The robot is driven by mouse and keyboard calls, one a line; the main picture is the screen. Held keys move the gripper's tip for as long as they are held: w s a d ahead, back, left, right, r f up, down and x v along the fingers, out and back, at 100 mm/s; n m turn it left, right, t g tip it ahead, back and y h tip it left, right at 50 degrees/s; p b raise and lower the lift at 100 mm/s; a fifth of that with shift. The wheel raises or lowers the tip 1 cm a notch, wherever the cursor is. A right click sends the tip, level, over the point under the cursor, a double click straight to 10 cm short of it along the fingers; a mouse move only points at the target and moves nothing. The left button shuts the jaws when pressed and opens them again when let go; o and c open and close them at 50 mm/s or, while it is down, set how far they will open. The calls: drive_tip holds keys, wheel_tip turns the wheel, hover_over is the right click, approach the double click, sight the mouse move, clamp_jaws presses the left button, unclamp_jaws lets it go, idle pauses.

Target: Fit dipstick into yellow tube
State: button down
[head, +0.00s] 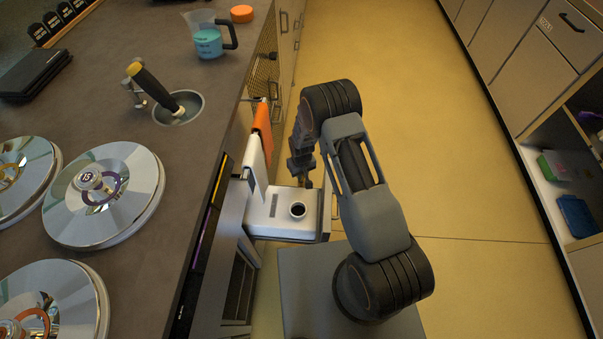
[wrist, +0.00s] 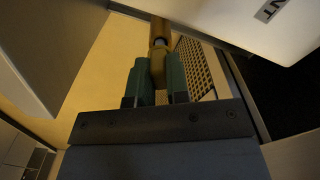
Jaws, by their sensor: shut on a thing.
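My gripper (wrist: 158,75) is shut on a narrow brownish piece between its green fingers, which I take to be the dipstick (wrist: 158,72). A yellow-brown cylinder (wrist: 159,28) with a dark ring lies in line just beyond the fingertips. I cannot tell whether it is the yellow tube or part of the held piece, nor whether the two touch. In the head view my gripper (head: 306,182) points down beside the white bracket at the counter's side. The held piece is mostly hidden there, and no yellow tube shows clearly.
The white bracket (head: 268,222) has a round dark-centred fitting (head: 297,210). An orange cloth-like piece (head: 262,130) hangs by the counter side. On the counter are shiny round lids (head: 120,205), a black-and-yellow handle (head: 150,85) in a well and a measuring jug (head: 208,40). The aisle floor is clear.

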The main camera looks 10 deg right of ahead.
drive_tip(key=shift+f+b, duration=0.55)
drive_tip(key=shift+f, duration=0.2)
drive_tip(key=c, duration=1)
unclamp_jaws()
drive_tip(key=shift+r, duration=0.1)
drive_tip(key=shift+r+p, duration=1.6)
drive_tip(key=shift+r, duration=0.95)
